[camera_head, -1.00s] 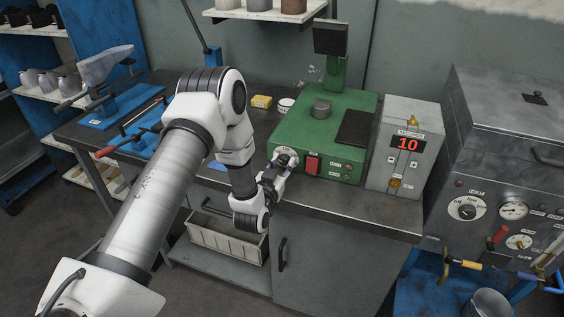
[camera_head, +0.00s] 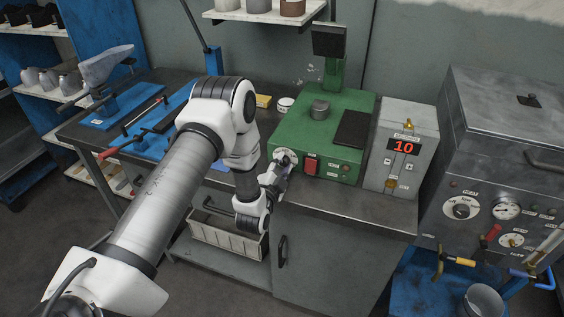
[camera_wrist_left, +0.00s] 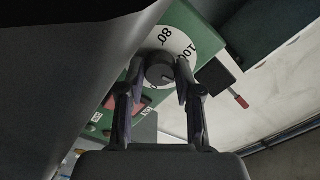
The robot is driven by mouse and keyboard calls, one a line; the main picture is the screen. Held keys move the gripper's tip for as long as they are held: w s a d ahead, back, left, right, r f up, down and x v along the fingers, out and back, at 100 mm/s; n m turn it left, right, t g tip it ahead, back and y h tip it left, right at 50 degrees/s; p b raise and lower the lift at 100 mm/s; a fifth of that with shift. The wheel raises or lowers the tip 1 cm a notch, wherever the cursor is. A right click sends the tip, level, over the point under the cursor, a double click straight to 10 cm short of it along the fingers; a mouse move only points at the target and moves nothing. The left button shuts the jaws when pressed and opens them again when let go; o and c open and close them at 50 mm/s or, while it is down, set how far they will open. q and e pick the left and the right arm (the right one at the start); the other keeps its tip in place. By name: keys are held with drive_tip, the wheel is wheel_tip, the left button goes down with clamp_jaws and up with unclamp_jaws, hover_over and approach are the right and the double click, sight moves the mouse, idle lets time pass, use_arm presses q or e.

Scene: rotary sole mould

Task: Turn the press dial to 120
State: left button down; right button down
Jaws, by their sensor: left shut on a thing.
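The green press (camera_head: 313,127) stands on the workbench. Its white dial (camera_head: 286,157) is on the front face at the left end, partly hidden by my left gripper (camera_head: 283,168). In the left wrist view the white dial plate (camera_wrist_left: 183,34) shows the printed numbers 80 and 100, seen upside down. My left gripper (camera_wrist_left: 157,78) is shut on the dark round dial knob (camera_wrist_left: 160,68), with one finger on each side. I cannot read the knob's exact setting. My right gripper is not in view.
A red switch (camera_head: 311,165) sits just right of the dial. A grey box with a display reading 10 (camera_head: 404,147) stands right of the press. A grey oven-like cabinet (camera_head: 500,150) with gauges is at the far right. Blue fixtures (camera_head: 165,140) lie on the bench at left.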

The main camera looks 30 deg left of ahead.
use_arm(q)
drive_tip(key=shift+m, duration=0.9)
drive_tip(key=c, duration=0.8)
unclamp_jaws()
drive_tip(key=shift+o, duration=0.2)
drive_tip(key=v, duration=0.7)
drive_tip(key=shift+s+d, duration=0.1)
drive_tip(key=shift+s, duration=0.15)
